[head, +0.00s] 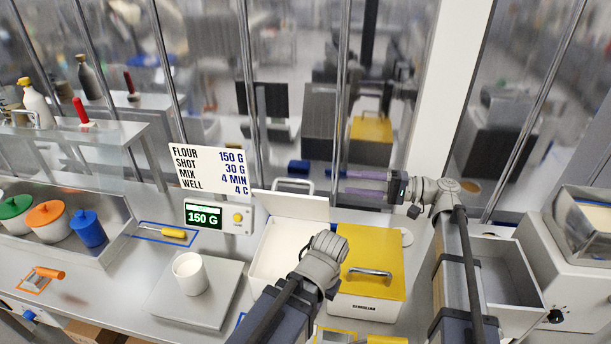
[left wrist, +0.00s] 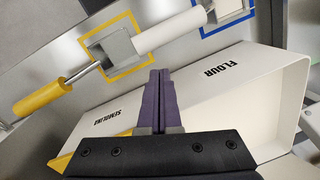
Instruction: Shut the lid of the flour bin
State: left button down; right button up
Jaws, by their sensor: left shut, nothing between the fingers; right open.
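The white flour bin (head: 270,256) stands open in the counter, left of the semolina bin. Its white lid (head: 290,206) is raised at the back, with a loop handle at its upper edge. My right gripper (head: 338,188) is open and empty, its purple fingers pointing left, just right of the raised lid; whether they touch it I cannot tell. My left gripper (left wrist: 158,75) is shut and empty in the left wrist view, close to the bin fronts, where the flour bin's labelled front (left wrist: 235,75) shows. In the head view my left wrist hides its fingers and part of the bin.
The semolina bin (head: 372,262) has a shut yellow lid with a handle. A scale display (head: 205,217) and a recipe sign (head: 208,168) stand left of the flour lid. A white cup (head: 190,273) sits on a plate at the left. A yellow-handled scoop (left wrist: 40,100) lies before the bins.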

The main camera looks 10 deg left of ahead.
aim_at(297, 198)
jog(key=k+l, duration=0.25)
jog(key=k, duration=0.2)
jog(key=k+l, duration=0.25)
jog(key=k, duration=0.2)
jog(key=l+u, duration=0.05)
